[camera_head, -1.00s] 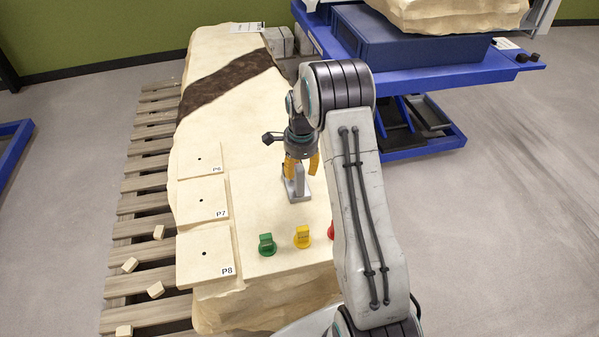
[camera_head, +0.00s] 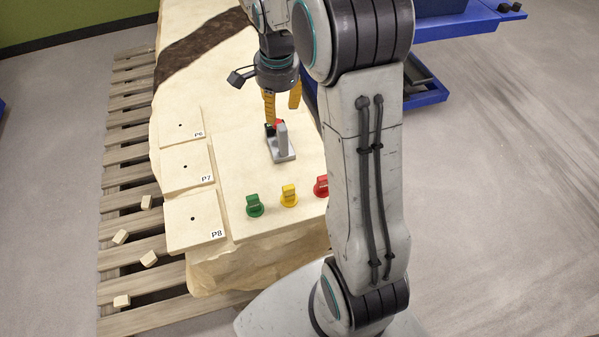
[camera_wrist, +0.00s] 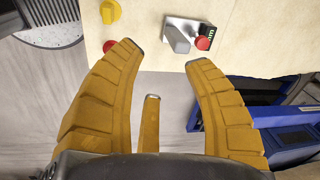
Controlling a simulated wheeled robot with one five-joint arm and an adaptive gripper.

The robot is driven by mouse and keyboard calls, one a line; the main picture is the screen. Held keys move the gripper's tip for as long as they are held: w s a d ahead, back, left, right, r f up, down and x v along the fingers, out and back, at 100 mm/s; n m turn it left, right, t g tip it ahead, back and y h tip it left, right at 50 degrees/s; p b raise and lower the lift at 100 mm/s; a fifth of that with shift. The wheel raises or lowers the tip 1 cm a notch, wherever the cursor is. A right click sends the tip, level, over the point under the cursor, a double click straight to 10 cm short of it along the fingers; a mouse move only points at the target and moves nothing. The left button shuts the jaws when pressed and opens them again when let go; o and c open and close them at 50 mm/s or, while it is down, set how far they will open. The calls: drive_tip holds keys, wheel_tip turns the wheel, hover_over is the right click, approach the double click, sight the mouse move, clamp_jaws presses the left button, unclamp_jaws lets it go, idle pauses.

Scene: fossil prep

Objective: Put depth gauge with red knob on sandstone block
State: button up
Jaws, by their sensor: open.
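The depth gauge has a grey base (camera_head: 284,156) with an upright grey post, a black part and a red knob (camera_head: 279,123). It stands on a pale stone slab (camera_head: 236,160). In the wrist view the gauge's base (camera_wrist: 176,27) and red knob (camera_wrist: 203,43) lie beyond my fingertips, nearer the right finger. My gripper (camera_head: 282,103) is open and empty, with orange fingers just behind and above the gauge in the head view. In the wrist view my gripper (camera_wrist: 165,57) has its fingers wide apart. I cannot tell whether a finger touches the gauge.
Green (camera_head: 254,206), yellow (camera_head: 289,196) and red (camera_head: 321,186) knobbed pieces stand in front of the gauge. Plates labelled P6 (camera_head: 182,128), P7 (camera_head: 186,166) and P8 (camera_head: 194,222) lie left. A wooden pallet (camera_head: 125,163) is under the slab. A blue lift (camera_head: 440,48) stands behind.

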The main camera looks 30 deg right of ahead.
drive_tip(key=s+a+r+n, duration=0.1)
drive_tip(key=s+a+n, duration=0.1)
drive_tip(key=s+n, duration=0.3)
drive_tip(key=s+a+r+n+t, duration=0.1)
drive_tip(key=s+a+n, duration=0.2)
drive_tip(key=s, duration=0.8)
drive_tip(key=s+a+r+n, duration=0.2)
drive_tip(key=s+n, duration=0.5)
drive_tip(key=s, duration=0.1)
drive_tip(key=shift+a+n, duration=0.3)
